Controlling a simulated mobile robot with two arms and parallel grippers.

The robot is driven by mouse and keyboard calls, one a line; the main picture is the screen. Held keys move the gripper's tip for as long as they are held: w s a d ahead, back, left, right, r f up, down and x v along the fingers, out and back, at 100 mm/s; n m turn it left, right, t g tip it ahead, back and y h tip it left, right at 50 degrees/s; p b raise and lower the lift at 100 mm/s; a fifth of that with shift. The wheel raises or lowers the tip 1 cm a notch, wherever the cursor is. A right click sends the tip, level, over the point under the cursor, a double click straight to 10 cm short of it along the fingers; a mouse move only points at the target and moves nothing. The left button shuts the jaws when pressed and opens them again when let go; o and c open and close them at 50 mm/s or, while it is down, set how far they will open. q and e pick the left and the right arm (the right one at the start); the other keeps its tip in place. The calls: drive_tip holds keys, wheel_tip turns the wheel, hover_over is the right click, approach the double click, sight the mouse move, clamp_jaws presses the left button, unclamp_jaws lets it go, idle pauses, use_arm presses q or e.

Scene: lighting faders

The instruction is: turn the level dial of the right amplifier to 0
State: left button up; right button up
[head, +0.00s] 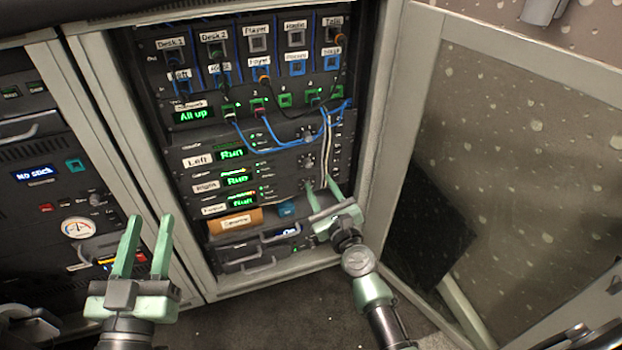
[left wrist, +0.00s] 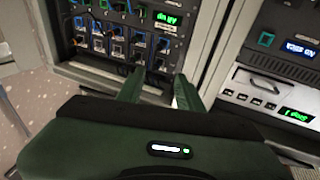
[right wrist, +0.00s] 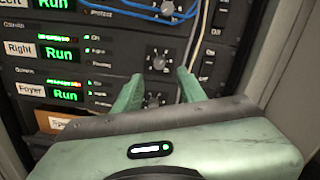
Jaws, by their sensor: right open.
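The right amplifier (head: 272,174) is a dark rack unit with a "Right" label and a green "Run" display. Its level dial (head: 307,161) is a round dark knob on its right side, also seen in the right wrist view (right wrist: 158,60). The dial's exact setting is too small to read. My right gripper (head: 318,181) is open, its fingertips just below that dial in the picture. My left gripper (head: 149,220) is open and empty, before the frame between the cabinets.
The left amplifier's dial (right wrist: 168,7) is above and the foyer amplifier's dial (right wrist: 153,100) below. An open glazed door (head: 480,110) stands at right. An orange-brown labelled box (head: 235,222) lies below.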

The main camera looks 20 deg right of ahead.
sight(309, 166)
drive_tip(key=w+b, duration=0.1)
drive_tip(key=w, duration=0.6)
drive_tip(key=shift+a+f, duration=0.1)
drive_tip(key=shift+a, duration=0.05)
use_arm(q)
drive_tip(key=r+t, duration=0.1)
drive_tip(key=s+r+t+h, duration=0.1)
drive_tip(key=r, duration=0.1)
drive_tip(key=r+t, duration=0.1)
drive_tip(key=r, duration=0.1)
drive_tip(key=shift+s+d+r, duration=0.1)
drive_tip(key=shift+s+r, duration=0.1)
drive_tip(key=shift+s, duration=0.2)
use_arm(e)
drive_tip(key=shift+w, duration=0.2)
clamp_jaws()
